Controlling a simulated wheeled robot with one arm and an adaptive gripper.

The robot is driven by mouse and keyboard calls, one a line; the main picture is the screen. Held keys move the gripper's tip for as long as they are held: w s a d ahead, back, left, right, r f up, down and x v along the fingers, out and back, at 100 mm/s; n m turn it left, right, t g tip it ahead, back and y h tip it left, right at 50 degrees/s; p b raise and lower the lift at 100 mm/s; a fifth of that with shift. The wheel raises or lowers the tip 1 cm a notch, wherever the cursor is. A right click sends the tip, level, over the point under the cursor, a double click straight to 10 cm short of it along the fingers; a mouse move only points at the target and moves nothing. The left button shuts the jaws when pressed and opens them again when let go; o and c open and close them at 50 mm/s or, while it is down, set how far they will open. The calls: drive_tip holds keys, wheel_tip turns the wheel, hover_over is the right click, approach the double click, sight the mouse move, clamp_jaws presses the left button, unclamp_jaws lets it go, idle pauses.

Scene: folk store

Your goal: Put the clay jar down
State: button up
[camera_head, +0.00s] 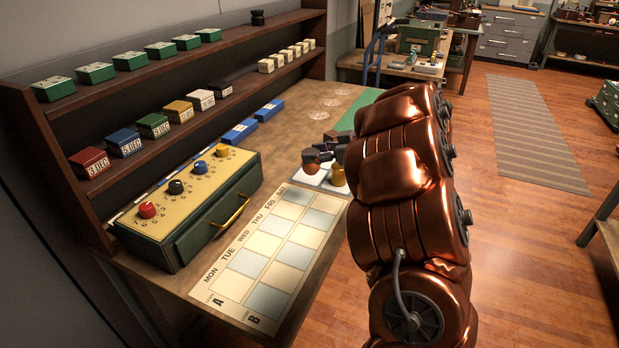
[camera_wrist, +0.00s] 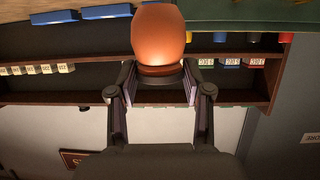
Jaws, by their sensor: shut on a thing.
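The clay jar (camera_wrist: 158,35) is a rounded, orange-brown vessel in the wrist view, with a darker, narrower band at the end nearest my gripper. My gripper (camera_wrist: 160,80) is shut on that end, one dark finger on each side. The wrist picture appears upside down. In the head view a small brown rounded form (camera_head: 311,156), seemingly the jar, shows beside my dark gripper (camera_head: 328,148), above the pale pads (camera_head: 309,175) on the bench. My arm hides part of this area. I cannot tell whether the jar touches anything below it.
The wooden bench (camera_head: 180,283) bears a weekday grid sheet (camera_head: 262,256), a green box with coloured knobs (camera_head: 190,232) and blue blocks (camera_head: 239,132). Shelves (camera_head: 160,152) with several small boxes line the bench's back.

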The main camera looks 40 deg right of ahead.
drive_tip(key=s+d+f, duration=0.3)
drive_tip(key=s+d, duration=0.2)
drive_tip(key=s, duration=0.3)
drive_tip(key=shift+n+y, duration=0.3)
drive_tip(key=shift+w+d+f+p, duration=0.1)
drive_tip(key=shift+w+f+p, duration=0.55)
drive_tip(key=shift+w, duration=2)
drive_tip(key=shift+w+a+f+p, duration=0.1)
drive_tip(key=shift+w+f+p, duration=0.55)
drive_tip(key=shift+w, duration=2.05)
drive_tip(key=shift+w+d+f+p, duration=0.15)
drive_tip(key=shift+w+f, duration=0.95)
drive_tip(key=shift+w, duration=1.55)
drive_tip(key=o, duration=1.2)
drive_tip(key=shift+f, duration=0.1)
drive_tip(key=shift+s+d+r, duration=0.1)
drive_tip(key=shift+s+r, duration=0.1)
drive_tip(key=b+v, duration=0.1)
drive_tip(key=v, duration=1)
drive_tip(key=shift+r+b, duration=0.25)
drive_tip(key=shift+b, duration=0.05)
